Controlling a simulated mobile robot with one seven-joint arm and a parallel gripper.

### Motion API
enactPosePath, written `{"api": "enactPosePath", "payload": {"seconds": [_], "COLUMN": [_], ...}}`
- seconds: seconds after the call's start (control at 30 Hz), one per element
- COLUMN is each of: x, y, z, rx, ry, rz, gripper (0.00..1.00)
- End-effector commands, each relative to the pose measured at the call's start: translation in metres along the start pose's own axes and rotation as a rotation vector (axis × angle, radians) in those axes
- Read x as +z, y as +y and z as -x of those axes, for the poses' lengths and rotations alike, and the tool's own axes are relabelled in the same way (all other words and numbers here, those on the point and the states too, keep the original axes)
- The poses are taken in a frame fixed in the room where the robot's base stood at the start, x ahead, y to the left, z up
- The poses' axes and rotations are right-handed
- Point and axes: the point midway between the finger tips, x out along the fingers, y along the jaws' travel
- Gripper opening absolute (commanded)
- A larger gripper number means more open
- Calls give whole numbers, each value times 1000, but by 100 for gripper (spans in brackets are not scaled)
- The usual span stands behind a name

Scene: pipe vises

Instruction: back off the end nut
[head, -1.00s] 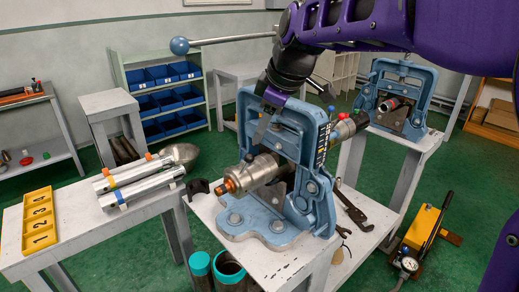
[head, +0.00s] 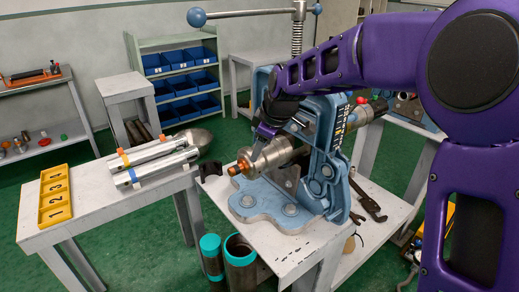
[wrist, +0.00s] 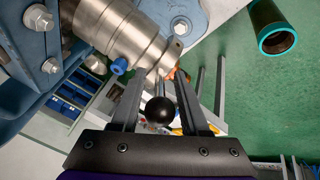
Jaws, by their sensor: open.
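The end nut (head: 234,170), copper-coloured, sits at the left end of a silver cylindrical fitting (head: 268,157) clamped in a blue pipe vise (head: 322,165). In the wrist view the silver fitting (wrist: 125,35) crosses the top, and an orange-copper bit of the nut (wrist: 172,73) shows near the fingertips, mostly hidden. My gripper (head: 253,153) is over the fitting, close to the nut, with its tips partly hidden by the wrist. In the wrist view my gripper (wrist: 160,78) has its fingers apart; contact cannot be told. A black ball (wrist: 160,110) shows between the fingers.
The vise's long handle (head: 245,13) extends across the top. Silver bars (head: 155,165) and a yellow numbered tray (head: 55,195) lie on the left bench. Teal-rimmed pipes (head: 240,250) stand below. A wrench (head: 368,202) lies right of the vise.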

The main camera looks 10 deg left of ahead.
Motion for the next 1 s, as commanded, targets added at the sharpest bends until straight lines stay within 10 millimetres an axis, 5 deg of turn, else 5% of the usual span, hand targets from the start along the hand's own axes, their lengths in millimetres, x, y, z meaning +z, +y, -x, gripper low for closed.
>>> {"api": "enactPosePath", "payload": {"seconds": [0.27, 0.53, 1.0], "x": [0, 0, 0], "y": [0, 0, 0], "z": [-2, -2, -2], "rx": [1, 1, 1], "ry": [0, 0, 0], "rz": [0, 0, 0], "gripper": [45, 0, 0]}}
